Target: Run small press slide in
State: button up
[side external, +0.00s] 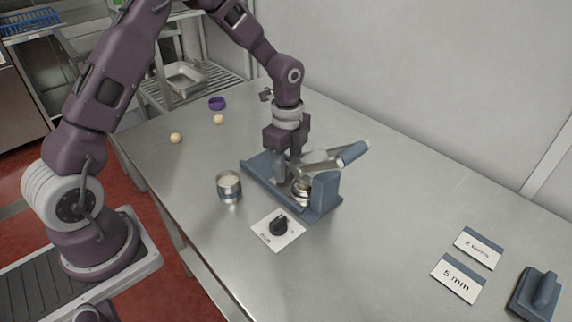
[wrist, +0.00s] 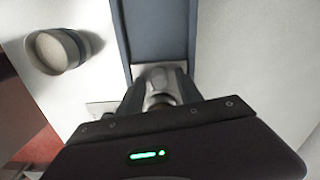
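The small press (side external: 325,190) stands mid-table, with a long blue-grey base (side external: 262,168), an upright block at its right end and a metal lever ending in a blue handle (side external: 352,153). A round metal part (side external: 301,190) sits on the base beside the block. My gripper (side external: 286,180) points down over the base, just left of that part.
A metal cup with pale contents (side external: 229,187) stands left of the press; it also shows in the wrist view (wrist: 58,50). A dial plate (side external: 278,230) lies in front. Two labels (side external: 458,277) and a blue-grey handled block (side external: 538,293) are at right.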

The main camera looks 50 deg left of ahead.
jog(key=shift+a, duration=0.1)
notch_tip(320, 180, up, 7)
jog(key=shift+r, duration=0.1)
dwell(0.3)
jog(key=s+d+r+n+t+y, duration=0.1)
jog(key=s+d+r+n+t, duration=0.15)
jog(key=s+r+n, duration=0.85)
jog(key=s+r+n+t, duration=0.1)
jog(key=s+r+n, duration=0.1)
jog(key=s, duration=0.5)
jog(key=s+d+r+n+t+h, duration=0.1)
jog(key=s+r+n+t, duration=0.1)
jog(key=s, duration=0.6)
jog(key=shift+s+d+r+n, duration=0.15)
jog(key=shift+s+n, duration=0.05)
jog(key=shift+n, duration=0.4)
